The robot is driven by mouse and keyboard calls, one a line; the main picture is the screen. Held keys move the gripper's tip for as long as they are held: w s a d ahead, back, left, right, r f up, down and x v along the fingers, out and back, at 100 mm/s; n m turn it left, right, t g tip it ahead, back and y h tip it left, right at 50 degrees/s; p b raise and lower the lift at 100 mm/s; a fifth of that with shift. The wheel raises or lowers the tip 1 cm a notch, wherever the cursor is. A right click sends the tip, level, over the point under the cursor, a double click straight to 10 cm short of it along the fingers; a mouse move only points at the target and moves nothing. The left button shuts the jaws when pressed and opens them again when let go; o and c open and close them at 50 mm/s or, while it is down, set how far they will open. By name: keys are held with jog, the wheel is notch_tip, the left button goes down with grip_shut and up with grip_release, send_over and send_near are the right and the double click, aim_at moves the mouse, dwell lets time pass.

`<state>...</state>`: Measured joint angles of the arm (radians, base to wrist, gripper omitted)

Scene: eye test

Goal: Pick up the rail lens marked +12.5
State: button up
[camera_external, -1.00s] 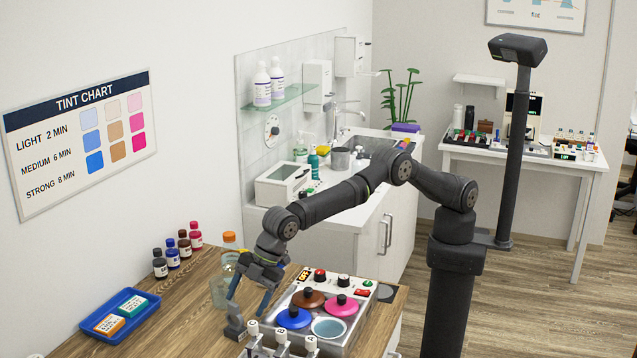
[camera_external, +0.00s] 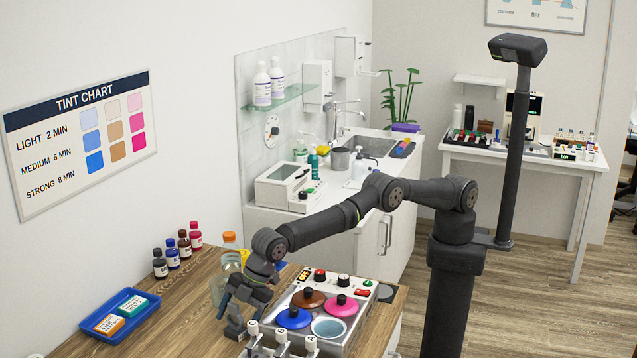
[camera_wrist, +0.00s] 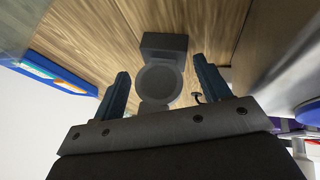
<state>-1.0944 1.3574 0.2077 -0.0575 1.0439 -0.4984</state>
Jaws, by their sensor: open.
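No +12.5 marking can be read in either view, so I cannot pick out that rail lens for sure. A small dark grey piece with a blocky foot (camera_external: 235,328) stands on the wooden counter, left of the tinting unit. In the wrist view it shows as a grey block (camera_wrist: 163,42) with a round grey part (camera_wrist: 158,85) in front. My gripper (camera_external: 231,303) is low over this piece. In the wrist view my open fingers (camera_wrist: 160,78) lie on either side of the round part, with visible gaps. Any marking on it is hidden.
A tinting unit (camera_external: 362,320) with blue, brown and pink lids stands close right of my gripper. A clear bottle with an orange cap (camera_external: 229,238) is just behind. A blue tray (camera_external: 88,325) and small dye bottles (camera_external: 172,259) are left. Bare wood lies between.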

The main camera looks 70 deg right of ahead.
jog(key=c, duration=1.1)
jog(key=shift+r, duration=0.15)
